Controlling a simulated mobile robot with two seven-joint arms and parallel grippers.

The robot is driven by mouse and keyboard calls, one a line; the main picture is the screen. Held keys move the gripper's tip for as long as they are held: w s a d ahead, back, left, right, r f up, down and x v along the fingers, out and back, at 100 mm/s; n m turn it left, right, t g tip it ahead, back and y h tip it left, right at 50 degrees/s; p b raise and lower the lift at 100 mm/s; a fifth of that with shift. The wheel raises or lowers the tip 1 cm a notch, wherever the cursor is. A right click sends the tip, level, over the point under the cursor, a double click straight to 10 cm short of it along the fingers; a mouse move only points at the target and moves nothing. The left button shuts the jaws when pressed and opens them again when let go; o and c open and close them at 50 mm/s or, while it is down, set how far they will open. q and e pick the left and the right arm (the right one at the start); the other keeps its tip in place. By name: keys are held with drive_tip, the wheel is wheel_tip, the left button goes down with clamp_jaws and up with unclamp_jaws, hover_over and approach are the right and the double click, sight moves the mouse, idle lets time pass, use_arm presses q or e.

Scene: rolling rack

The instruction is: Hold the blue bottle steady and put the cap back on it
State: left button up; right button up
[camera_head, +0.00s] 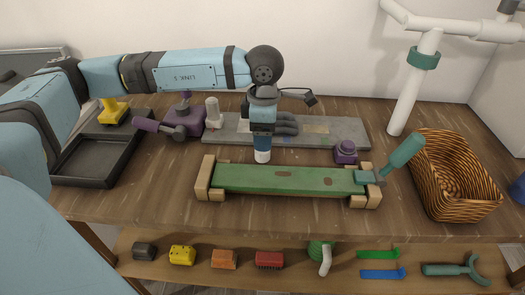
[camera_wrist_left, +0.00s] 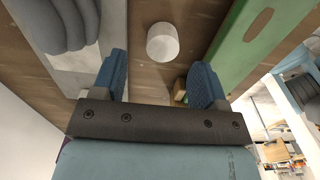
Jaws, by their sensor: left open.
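My left gripper (camera_head: 262,140) reaches down over the middle of the table, fingers pointing down. A small white cylinder (camera_head: 263,157), possibly the cap, stands on the wood just below its fingertips. In the left wrist view the cylinder (camera_wrist_left: 162,42) lies beyond and between the two open blue fingers (camera_wrist_left: 160,85), with clear gaps on both sides. No blue bottle can be made out for certain; a blue object (camera_head: 518,188) is cut off at the right edge. My right gripper is not in view.
A green board (camera_head: 245,178) on wooden blocks lies just in front of the cylinder, a grey slab (camera_head: 340,132) behind. A black tray (camera_head: 90,172) is left, a wicker basket (camera_head: 455,180) right. A white pipe (camera_head: 412,85) rises at the back right. Several small items lie on the lower shelf (camera_head: 215,280).

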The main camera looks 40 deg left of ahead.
use_arm(q)
wheel_tip(320, 180, down, 5)
drive_tip(key=shift+s+d+f, duration=0.1)
drive_tip(key=shift+d+f, duration=0.05)
idle(0.4)
drive_tip(key=c, duration=1)
drive_tip(key=shift+r, duration=0.2)
drive_tip(key=shift+c, duration=0.2)
wheel_tip(320, 180, up, 20)
drive_tip(key=p, duration=0.1)
drive_tip(key=shift+f, duration=0.1)
